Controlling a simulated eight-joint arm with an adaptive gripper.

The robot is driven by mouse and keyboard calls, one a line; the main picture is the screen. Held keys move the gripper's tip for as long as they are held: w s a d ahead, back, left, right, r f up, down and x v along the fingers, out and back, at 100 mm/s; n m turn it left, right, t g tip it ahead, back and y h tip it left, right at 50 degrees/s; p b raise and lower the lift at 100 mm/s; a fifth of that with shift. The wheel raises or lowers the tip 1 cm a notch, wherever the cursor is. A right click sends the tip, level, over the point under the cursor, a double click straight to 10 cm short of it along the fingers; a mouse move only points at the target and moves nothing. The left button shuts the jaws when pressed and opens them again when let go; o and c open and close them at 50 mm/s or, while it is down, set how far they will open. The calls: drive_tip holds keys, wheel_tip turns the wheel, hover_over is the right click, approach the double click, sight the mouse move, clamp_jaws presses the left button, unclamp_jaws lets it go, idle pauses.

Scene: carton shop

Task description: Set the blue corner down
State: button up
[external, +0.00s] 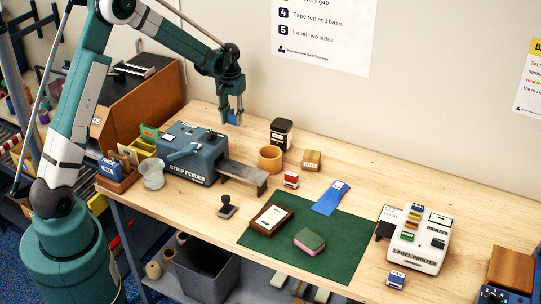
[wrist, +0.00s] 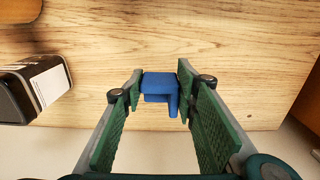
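My gripper (external: 231,110) points down near the back edge of the workbench, behind the strip feeder. It is shut on the blue corner (external: 236,118), a small angled blue piece. In the wrist view the blue corner (wrist: 161,86) sits between the two green-padded fingertips, with a pad against each side. Bare wood shows around it. I cannot tell whether its underside touches the bench or hangs just above it.
The workbench (external: 450,185) has bare wood around the gripper. A black jar with a white label (external: 281,134) stands to the right, with a tan roll (external: 270,159) in front. The strip feeder (external: 192,152) is at front left. The wall is close behind.

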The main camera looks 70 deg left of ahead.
sight(233, 124)
drive_tip(key=shift+f, duration=0.7)
drive_tip(key=shift+f, duration=1.85)
drive_tip(key=shift+f, duration=0.2)
drive_tip(key=o, duration=0.6)
drive_tip(key=shift+r, duration=0.25)
wheel_tip(233, 124, up, 12)
drive_tip(key=shift+f, duration=0.1)
